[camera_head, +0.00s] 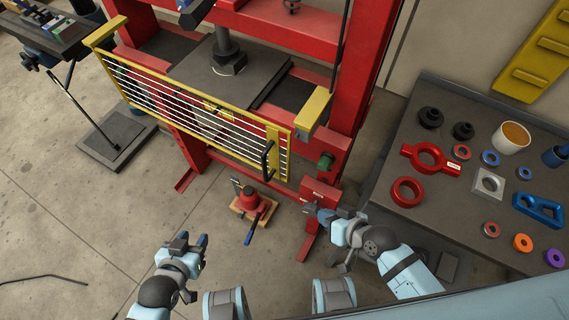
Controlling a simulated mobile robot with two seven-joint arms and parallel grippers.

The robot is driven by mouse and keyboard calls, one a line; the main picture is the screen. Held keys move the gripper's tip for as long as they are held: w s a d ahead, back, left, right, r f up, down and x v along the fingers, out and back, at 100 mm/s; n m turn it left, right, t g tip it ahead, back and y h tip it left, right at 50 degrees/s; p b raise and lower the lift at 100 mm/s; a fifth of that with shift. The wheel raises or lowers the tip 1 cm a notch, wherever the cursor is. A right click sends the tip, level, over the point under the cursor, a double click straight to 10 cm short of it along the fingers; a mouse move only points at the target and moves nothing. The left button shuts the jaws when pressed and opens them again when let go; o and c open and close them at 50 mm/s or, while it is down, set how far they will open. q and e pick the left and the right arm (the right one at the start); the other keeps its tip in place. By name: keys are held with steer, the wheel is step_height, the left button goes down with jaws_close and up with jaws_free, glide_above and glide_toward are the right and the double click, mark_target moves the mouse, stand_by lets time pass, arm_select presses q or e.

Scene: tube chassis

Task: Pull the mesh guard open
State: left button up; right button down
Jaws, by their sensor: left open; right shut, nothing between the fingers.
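The mesh guard (185,99) is a yellow frame with pale wires across the front of the red press, seen in the head view. It has a black handle (267,160) near its right end. That right end stands a little apart from the yellow post (314,110) on the press frame. My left gripper (189,241) is open and empty, low over the floor, below and left of the handle. My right gripper (318,213) is shut and empty, below and right of the handle, by the red press foot. Neither gripper touches the guard.
A dark bench (437,208) at the right holds rings, a cup (511,137) and other parts. A red jack (252,203) stands on the floor below the guard. A dark stand (117,138) is at the left. The floor at lower left is mostly clear.

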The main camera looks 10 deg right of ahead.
steer(key=w+r+m+g+y+p, duration=0.1)
steer(key=w+r+g+y+p, duration=0.25)
steer(key=r+y, duration=0.35)
steer(key=w+r+m+g+y+p, duration=0.1)
steer(key=w+r+g+y+p, duration=0.25)
steer(key=r, duration=0.55)
arm_select(q)
step_height(320, 180, up, 8)
steer(key=p, duration=0.1)
arm_select(e)
steer(key=s+a+g, duration=0.1)
steer(key=a, duration=0.9)
steer(key=shift+a+f+g, duration=0.15)
steer(key=shift+f+g, duration=0.05)
steer(key=shift+g, duration=0.2)
arm_select(q)
steer(key=shift+s+a+f, duration=0.15)
steer(key=shift+s+a, duration=0.25)
arm_select(e)
steer(key=shift+s+a+y, duration=0.25)
steer(key=shift+s+a, duration=0.15)
steer(key=shift+s, duration=0.15)
